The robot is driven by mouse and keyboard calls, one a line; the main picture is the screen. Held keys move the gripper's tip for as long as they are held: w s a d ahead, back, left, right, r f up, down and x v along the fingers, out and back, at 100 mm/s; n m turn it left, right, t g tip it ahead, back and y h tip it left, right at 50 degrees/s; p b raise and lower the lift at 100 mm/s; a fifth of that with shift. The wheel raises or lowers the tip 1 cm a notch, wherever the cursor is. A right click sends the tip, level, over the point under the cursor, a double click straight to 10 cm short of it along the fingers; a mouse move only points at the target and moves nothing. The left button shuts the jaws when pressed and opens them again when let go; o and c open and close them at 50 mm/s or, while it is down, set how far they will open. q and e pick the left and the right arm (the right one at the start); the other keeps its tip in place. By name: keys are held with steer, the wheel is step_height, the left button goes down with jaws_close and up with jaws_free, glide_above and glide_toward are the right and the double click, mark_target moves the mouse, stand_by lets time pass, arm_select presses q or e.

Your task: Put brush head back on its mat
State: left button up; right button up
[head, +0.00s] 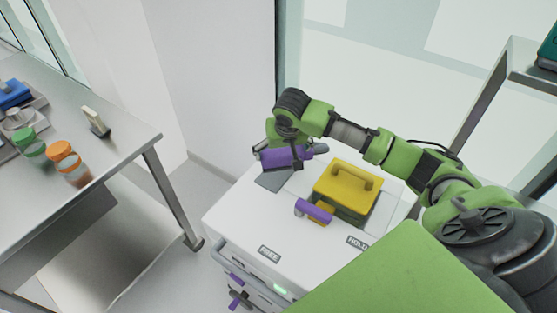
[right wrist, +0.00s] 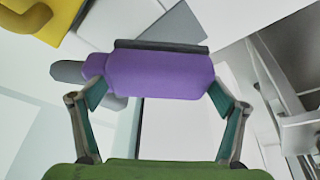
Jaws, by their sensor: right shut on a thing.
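The purple brush head (head: 284,158) is above the back left of the white cart top. My right gripper (head: 291,149) is shut on it. In the right wrist view the brush head (right wrist: 160,76) lies crosswise between the two fingers, with a dark strip along its far edge. A grey mat (head: 271,182) lies on the cart top, just below the brush head in the head view. A grey patch that looks like this mat (right wrist: 183,27) shows beyond the brush head in the wrist view. My left gripper is out of view.
A yellow lidded box (head: 347,183) with a handle stands on the cart (head: 235,222), right of the mat. A purple handle-like piece (head: 313,210) is at its front. A steel table (head: 112,147) with orange- and green-lidded jars stands left, across a gap. Glass is behind.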

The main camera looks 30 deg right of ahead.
mark_target(281, 151)
steer(key=w+f, duration=0.1)
steer(key=f, duration=0.1)
steer(key=w+d+f, duration=0.1)
steer(key=w+f, duration=0.1)
steer(key=shift+w+f, duration=0.2)
steer(key=shift+f, duration=0.05)
step_height(281, 151, down, 2)
steer(key=shift+f+p, duration=0.15)
steer(key=shift+p, duration=0.25)
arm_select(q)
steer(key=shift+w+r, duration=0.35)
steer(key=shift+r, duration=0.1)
arm_select(e)
steer(key=shift+f, duration=0.35)
steer(key=shift+f, duration=0.1)
steer(key=o, duration=0.8)
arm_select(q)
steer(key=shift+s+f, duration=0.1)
arm_select(e)
steer(key=v, duration=1.2)
